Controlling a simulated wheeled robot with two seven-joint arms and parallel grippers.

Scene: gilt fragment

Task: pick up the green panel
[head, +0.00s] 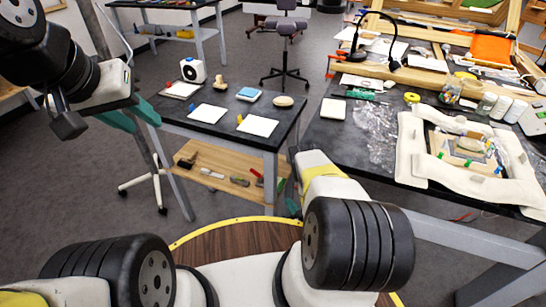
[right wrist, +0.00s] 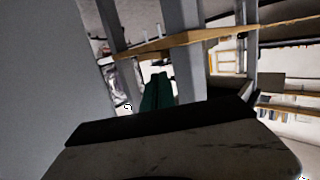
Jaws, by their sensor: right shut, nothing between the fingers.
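A flat green surface (head: 482,3) inside a wooden frame lies at the far top right of the head view, cut by the picture edge. It is the only panel-like green thing I see, and I cannot tell for sure that it is the green panel. My left gripper (head: 134,118) is at the left, with its teal fingers apart and empty, away from it. My right gripper (head: 292,204) hangs low beside the small table's front leg, mostly hidden by my arm. Its teal fingers also show in the right wrist view (right wrist: 157,92), shut and empty.
The small dark table (head: 180,112) holds white sheets, a blue-topped block and a white device, with tools on its lower shelf. The dark workbench (head: 345,150) at right carries a padded frame (head: 415,170), jars, an orange sheet (head: 491,49) and a green-handled tool (head: 360,94).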

